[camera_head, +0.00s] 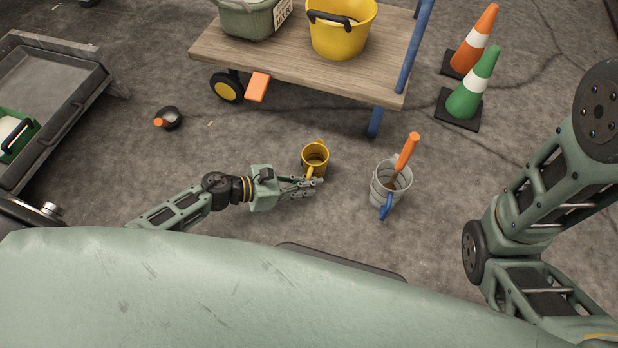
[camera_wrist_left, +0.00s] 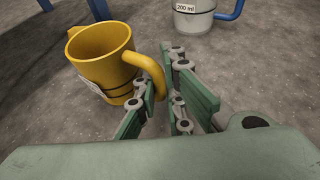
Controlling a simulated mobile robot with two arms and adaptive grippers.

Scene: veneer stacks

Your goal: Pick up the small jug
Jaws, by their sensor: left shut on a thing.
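The small yellow jug (camera_head: 313,157) stands upright on the concrete floor, just beyond my left gripper (camera_head: 316,183). In the left wrist view the jug (camera_wrist_left: 100,58) appears empty, with a pale label low on its side and its handle (camera_wrist_left: 152,70) turned toward my left fingers (camera_wrist_left: 167,72). The left gripper is shut on that handle, one finger on each side. The jug's base appears to rest on the floor. My right arm shows at the right in the head view, but its gripper is out of the picture.
A larger whitish jug (camera_head: 391,187) with a blue handle holds an orange-handled tool (camera_head: 407,153) to the right. A wooden cart (camera_head: 280,50) stands behind, carrying a yellow bucket (camera_head: 338,38). Orange (camera_head: 474,45) and green (camera_head: 474,88) cones stand at right.

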